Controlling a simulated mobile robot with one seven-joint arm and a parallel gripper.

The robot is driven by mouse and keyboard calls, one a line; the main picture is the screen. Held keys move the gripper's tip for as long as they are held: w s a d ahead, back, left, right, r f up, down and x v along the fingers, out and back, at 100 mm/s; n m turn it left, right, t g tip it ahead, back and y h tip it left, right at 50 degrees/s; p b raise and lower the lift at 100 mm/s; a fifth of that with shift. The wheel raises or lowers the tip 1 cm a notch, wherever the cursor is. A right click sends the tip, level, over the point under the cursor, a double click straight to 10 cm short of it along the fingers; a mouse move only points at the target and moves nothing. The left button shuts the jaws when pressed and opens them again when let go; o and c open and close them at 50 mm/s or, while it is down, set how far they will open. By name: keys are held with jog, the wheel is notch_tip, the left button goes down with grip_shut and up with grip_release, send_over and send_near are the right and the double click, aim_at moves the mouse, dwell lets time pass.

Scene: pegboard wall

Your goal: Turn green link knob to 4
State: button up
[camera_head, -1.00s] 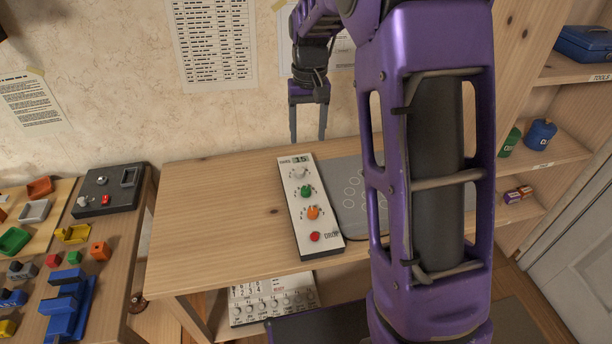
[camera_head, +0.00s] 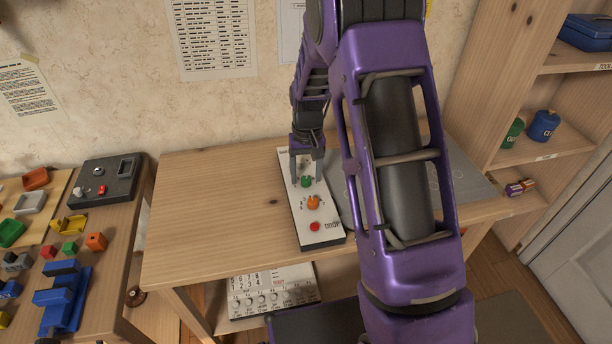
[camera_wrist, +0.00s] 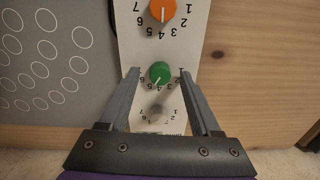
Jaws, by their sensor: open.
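The green knob (camera_head: 306,182) sits on the white panel (camera_head: 310,240), between a pale knob and the orange knob (camera_head: 313,202). In the wrist view the panel appears upside down, with the green knob (camera_wrist: 160,72) near the middle. Its white pointer slants down and left; the number there is partly unclear, around 5 or 6. My gripper (camera_head: 306,182) reaches down over the panel, open. In the wrist view my gripper (camera_wrist: 159,72) has one finger on each side of the green knob, with gaps showing between. The pale knob (camera_wrist: 155,112) lies nearer my palm.
A grey mat (camera_wrist: 60,60) with printed circles lies beside the panel. Bare wooden tabletop (camera_head: 215,210) lies left of it. A dark box (camera_head: 107,181) stands on the left table.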

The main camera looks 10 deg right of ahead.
jog(key=shift+f, duration=0.25)
grip_shut()
jog(key=shift+n, duration=2.8)
grip_release()
